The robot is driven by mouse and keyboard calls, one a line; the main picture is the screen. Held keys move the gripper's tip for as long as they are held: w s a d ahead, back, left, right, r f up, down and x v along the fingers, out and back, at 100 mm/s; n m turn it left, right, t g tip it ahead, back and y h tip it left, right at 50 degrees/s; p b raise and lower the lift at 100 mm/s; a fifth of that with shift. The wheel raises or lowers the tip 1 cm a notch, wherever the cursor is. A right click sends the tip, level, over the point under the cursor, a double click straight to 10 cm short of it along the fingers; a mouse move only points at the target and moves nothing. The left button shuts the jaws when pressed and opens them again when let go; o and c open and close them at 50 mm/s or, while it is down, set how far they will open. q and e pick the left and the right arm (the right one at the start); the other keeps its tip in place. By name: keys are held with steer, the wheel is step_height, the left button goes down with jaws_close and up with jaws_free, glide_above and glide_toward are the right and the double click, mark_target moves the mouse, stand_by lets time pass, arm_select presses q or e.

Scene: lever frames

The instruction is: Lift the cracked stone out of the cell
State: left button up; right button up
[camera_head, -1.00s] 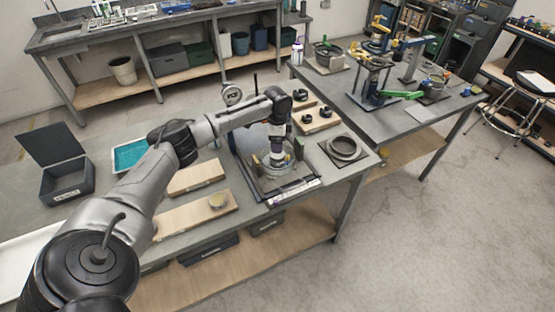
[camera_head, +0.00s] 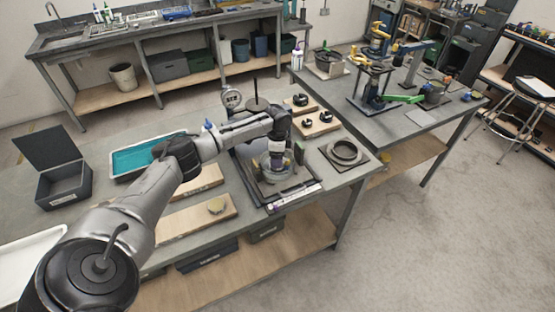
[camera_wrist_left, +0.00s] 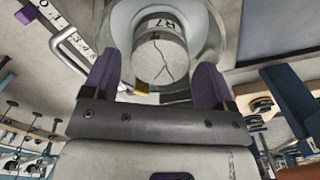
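The cracked stone (camera_wrist_left: 160,62) is a round grey face with a dark branching crack line, seen in the left wrist view. In the head view the left gripper (camera_head: 275,161) points down into the cell (camera_head: 284,174), which stands on a dark framed base; the stone is hidden there. My right gripper is not in view.
A dial gauge (camera_head: 232,98) and thin post stand behind the cell. A ring on a plate (camera_head: 344,151) is to its right. Wooden boards (camera_head: 180,222), a teal tray (camera_head: 135,161) and an open dark bin (camera_head: 68,184) lie left. The second bench holds several fixtures.

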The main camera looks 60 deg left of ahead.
arm_select(q)
steer(key=c, duration=0.6)
steer(key=shift+c, duration=0.2)
steer(key=shift+r+p, duration=0.3)
steer(key=shift+p, duration=0.15)
steer(key=shift+r+p, duration=0.4)
steer(key=shift+p, duration=0.25)
